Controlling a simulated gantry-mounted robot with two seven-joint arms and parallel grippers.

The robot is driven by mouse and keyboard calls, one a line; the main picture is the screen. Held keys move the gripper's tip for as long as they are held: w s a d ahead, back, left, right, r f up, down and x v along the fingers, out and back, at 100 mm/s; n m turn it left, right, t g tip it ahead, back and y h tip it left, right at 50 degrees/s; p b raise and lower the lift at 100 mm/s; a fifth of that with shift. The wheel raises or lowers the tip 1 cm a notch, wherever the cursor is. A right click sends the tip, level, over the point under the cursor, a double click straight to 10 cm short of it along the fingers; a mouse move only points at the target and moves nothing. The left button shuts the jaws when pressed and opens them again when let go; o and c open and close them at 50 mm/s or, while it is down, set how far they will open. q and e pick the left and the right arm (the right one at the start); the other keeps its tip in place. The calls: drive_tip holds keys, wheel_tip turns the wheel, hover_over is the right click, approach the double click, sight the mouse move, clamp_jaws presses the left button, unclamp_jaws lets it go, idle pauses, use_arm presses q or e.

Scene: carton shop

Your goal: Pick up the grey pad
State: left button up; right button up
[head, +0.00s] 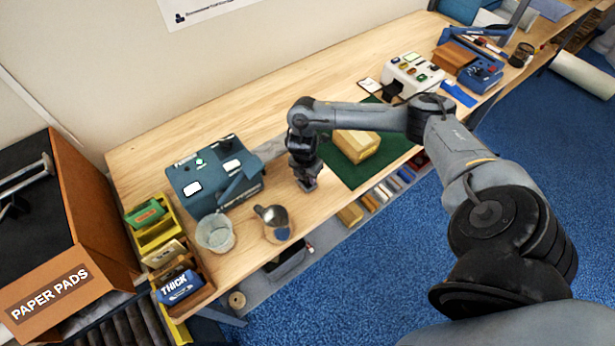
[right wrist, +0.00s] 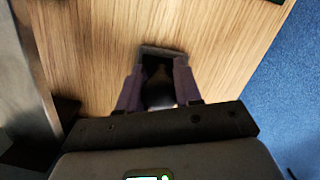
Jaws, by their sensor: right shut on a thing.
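The grey pad (right wrist: 162,51) shows in the right wrist view as a dark, flat edge between and just beyond the fingertips. In the head view a small part of the pad (head: 309,187) shows under the fingers, on or just above the bare wood near the table's front edge; I cannot tell which. My right gripper (right wrist: 158,88) is shut on the pad and points down at the table. In the head view the right gripper (head: 305,178) is small and dark, and its fingers hide most of the pad. My left gripper is not in view.
A green mat (head: 345,176) with a cardboard box (head: 356,146) lies to the right. A blue-grey machine (head: 215,175), a clear cup (head: 215,232) and a metal pitcher (head: 277,224) stand to the left. A brown carton marked PAPER PADS (head: 95,215) is at far left.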

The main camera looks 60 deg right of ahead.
drive_tip(key=shift+s, duration=0.1)
drive_tip(key=shift+r, duration=0.25)
wheel_tip(320, 180, up, 4)
drive_tip(key=shift+f+p, duration=0.25)
drive_tip(key=shift+p, duration=0.2)
drive_tip(key=s+d+r+b, duration=0.2)
drive_tip(key=s+r, duration=0.5)
drive_tip(key=s, duration=0.4)
drive_tip(key=shift+s+b, duration=0.2)
drive_tip(key=shift+b, duration=0.1)
